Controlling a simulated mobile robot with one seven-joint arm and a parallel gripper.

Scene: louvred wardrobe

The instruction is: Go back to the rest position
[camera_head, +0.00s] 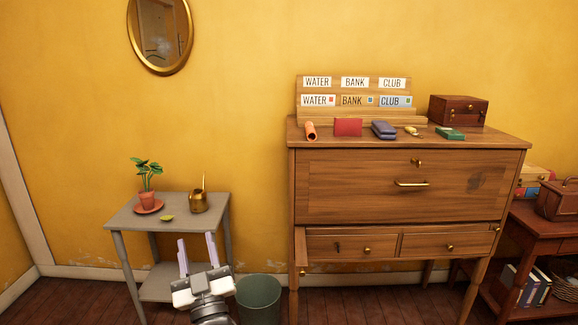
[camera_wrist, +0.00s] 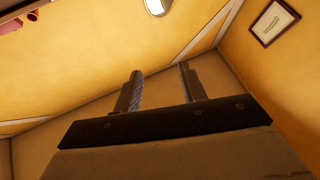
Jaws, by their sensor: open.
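My gripper (camera_head: 197,254) is at the lower left of the head view, pointing up, with its two pale fingers apart and nothing between them. It stands in front of the small grey table (camera_head: 124,218) and left of the wooden bureau (camera_head: 340,184).
A dark bin (camera_head: 259,298) stands on the floor right beside my gripper. The bureau top holds a letter rack (camera_head: 330,90) and several small items.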

